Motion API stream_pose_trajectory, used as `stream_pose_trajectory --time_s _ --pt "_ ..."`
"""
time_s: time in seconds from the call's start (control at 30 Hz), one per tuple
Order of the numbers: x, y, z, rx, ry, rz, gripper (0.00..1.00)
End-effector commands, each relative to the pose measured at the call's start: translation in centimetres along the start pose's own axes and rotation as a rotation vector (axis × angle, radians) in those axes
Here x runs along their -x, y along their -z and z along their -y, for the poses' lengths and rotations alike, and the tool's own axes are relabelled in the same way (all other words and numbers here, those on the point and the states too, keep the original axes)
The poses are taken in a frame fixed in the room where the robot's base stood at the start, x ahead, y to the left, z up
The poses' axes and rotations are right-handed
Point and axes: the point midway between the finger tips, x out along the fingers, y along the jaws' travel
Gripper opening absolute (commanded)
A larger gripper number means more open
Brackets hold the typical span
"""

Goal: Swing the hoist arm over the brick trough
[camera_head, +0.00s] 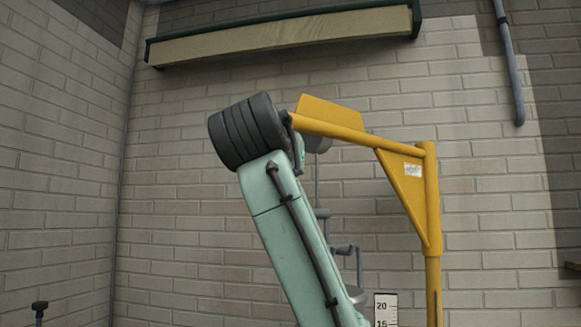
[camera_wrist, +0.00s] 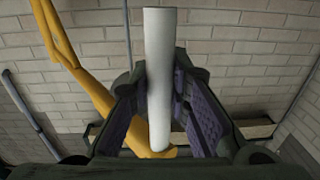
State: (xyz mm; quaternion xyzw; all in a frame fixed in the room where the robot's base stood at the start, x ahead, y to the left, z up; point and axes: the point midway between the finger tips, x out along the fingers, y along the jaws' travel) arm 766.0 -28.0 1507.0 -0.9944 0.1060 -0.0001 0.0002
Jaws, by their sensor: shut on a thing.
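The yellow hoist arm (camera_head: 340,131) reaches left from the top of its yellow post (camera_head: 432,200), with a triangular brace bearing a small label. Its left end meets the area behind my arm's dark wrist. In the wrist view the yellow hoist arm (camera_wrist: 75,65) runs down from the upper left to a pale grey upright bar (camera_wrist: 159,80). My gripper (camera_wrist: 160,125) has its two purple-padded fingers on either side of this bar and is shut on it. My own arm hides most of the gripper in the head view. I cannot make out a brick trough.
A green-framed pale shelf (camera_head: 285,32) is high on the brick wall. A grey pipe (camera_head: 510,65) runs down the wall at right. A grey pole with a crank (camera_head: 345,250) stands behind my arm, near a numbered scale board (camera_head: 386,310). Bare wall lies left of my arm.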

Motion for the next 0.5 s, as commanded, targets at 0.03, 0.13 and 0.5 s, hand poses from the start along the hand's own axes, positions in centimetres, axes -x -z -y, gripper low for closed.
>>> stream_pose_trajectory --time_s 0.03,0.13,0.5 --pt "0.01 -0.09 0.22 0.002 0.002 0.002 0.0" --pt "-0.02 -0.11 0.23 0.002 0.001 0.003 0.0" --pt "-0.03 -0.11 0.19 0.002 0.001 0.003 0.26"
